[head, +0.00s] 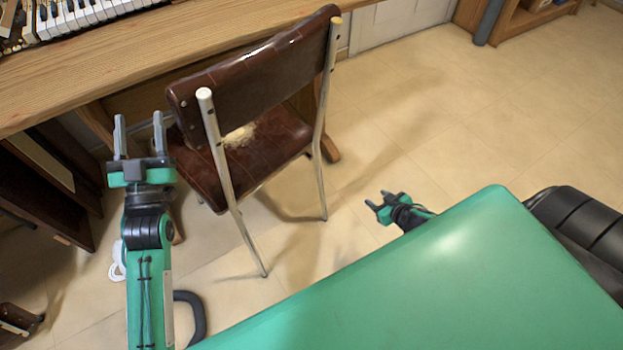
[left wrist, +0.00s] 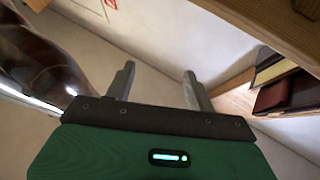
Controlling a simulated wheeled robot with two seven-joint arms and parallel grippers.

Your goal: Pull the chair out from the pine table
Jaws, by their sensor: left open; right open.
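The chair (head: 258,55) has a dark brown padded back and seat on pale metal legs. It stands at the pine table (head: 130,72) with its back toward me and its seat partly by the table edge. My left gripper (head: 139,135) is open and empty, just left of the chair, apart from it in the picture. In the left wrist view, its two fingers (left wrist: 157,85) are spread with nothing between, and a shiny brown part of the chair (left wrist: 35,60) shows at left. My right gripper (head: 380,205) is open, low over the floor, right of the chair.
A piano keyboard (head: 75,15) lies on the table. Dark wooden shelving (head: 45,185) stands under the table at left. A wooden shelf unit (head: 525,18) is at the back right. The tiled floor (head: 440,110) right of the chair is clear.

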